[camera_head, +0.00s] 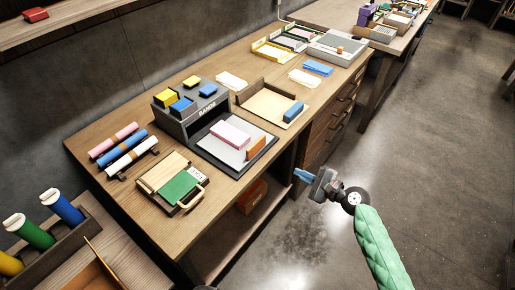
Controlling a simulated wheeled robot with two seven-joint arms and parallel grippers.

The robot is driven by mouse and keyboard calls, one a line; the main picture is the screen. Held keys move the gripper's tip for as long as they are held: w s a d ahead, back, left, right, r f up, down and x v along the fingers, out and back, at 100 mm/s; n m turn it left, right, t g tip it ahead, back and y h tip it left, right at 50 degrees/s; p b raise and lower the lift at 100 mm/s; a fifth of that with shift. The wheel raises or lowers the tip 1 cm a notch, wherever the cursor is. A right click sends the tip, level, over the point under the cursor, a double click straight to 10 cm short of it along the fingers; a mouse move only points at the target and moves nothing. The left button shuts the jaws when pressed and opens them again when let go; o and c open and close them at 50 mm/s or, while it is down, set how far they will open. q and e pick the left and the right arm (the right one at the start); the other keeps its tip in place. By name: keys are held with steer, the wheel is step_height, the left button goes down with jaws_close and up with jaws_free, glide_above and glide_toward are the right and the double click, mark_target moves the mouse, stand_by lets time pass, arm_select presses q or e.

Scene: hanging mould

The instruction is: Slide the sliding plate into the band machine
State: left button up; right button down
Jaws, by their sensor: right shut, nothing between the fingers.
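The band machine (207,119) is a dark grey box with lettering on its front, standing on the wooden desk, with yellow and blue blocks on top. The sliding plate (218,156), a flat grey plate with a dark rim, sticks out from the machine's front toward the desk's front edge. My left gripper is not in view.
A wooden tray (266,107) with a blue block stands right of the machine. A clipboard-like board with a green sheet (178,187) and a rack of rolls (128,150) are at left. Drawers (335,118) are under the desk. The floor in front is clear.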

step_height(320, 180, up, 3)
steer(key=a+m+y, duration=0.1)
steer(key=m, duration=0.4)
steer(key=m+p, duration=0.5)
glide_toward(258, 144)
steer(key=shift+t+y, duration=0.3)
steer(key=shift+t, duration=0.1)
steer(key=x, duration=0.5)
steer(key=shift+w+a+f, duration=0.2)
steer(key=shift+a+f, duration=0.05)
steer(key=shift+f, duration=0.1)
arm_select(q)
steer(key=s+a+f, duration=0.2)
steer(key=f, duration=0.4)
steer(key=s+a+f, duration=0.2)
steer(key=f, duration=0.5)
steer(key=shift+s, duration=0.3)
arm_select(e)
steer(key=shift+w+a+f, duration=0.15)
steer(key=shift+w+a, duration=0.15)
steer(key=shift+a, duration=0.2)
